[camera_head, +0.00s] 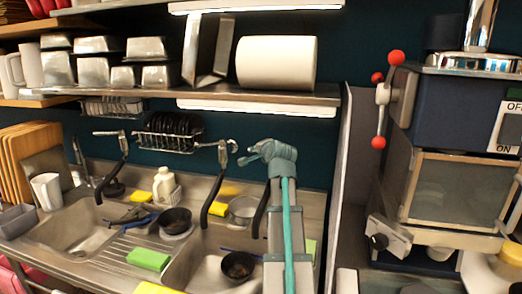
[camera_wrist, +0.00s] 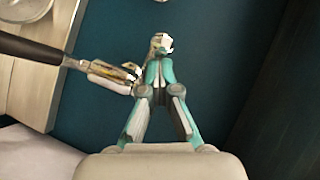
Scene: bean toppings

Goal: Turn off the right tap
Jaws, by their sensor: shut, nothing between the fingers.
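A tap with a black spout (camera_head: 214,190) and a metal body stands over the right-hand sink (camera_head: 190,268) in the head view. My gripper (camera_head: 243,160) is just right of its metal top, close to the wall. In the wrist view my gripper (camera_wrist: 153,72) is shut, its teal fingers together and empty. The tap's metal body (camera_wrist: 108,75) lies just left of the fingers, and its dark spout runs off to the upper left. A small shiny piece (camera_wrist: 161,43) shows at the fingertips; I cannot tell whether they touch it.
Another black-spouted tap (camera_head: 115,172) stands over the left sink (camera_head: 70,232). A metal shelf (camera_head: 215,95) runs above, with a dish rack (camera_head: 170,142) below it. A dark coffee machine (camera_head: 455,120) stands at the right. A dark bowl (camera_head: 238,265) is in the right sink.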

